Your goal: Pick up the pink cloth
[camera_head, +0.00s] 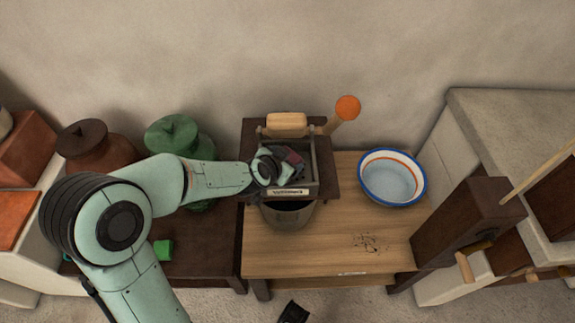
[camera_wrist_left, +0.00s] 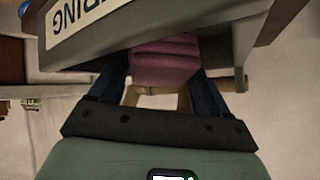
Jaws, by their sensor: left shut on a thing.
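The pink cloth (camera_head: 294,157) lies in a small grey box (camera_head: 313,172) with a white label on its front, on the dark stand of the wooden table. In the left wrist view the cloth (camera_wrist_left: 165,62) is a folded, ribbed pink bundle between my two dark fingers, beside the box wall (camera_wrist_left: 165,25). My left gripper (camera_head: 284,166) reaches into the box from the left and is shut on the cloth. Part of the cloth is hidden by the gripper and the box. My right gripper does not show.
A white bowl with a blue rim (camera_head: 392,177) stands on the table to the right. A dark pot (camera_head: 288,216) sits just in front of the box. A green jar (camera_head: 178,138) and a brown jar (camera_head: 95,148) stand at the left. The table's front right (camera_head: 330,245) is mostly clear.

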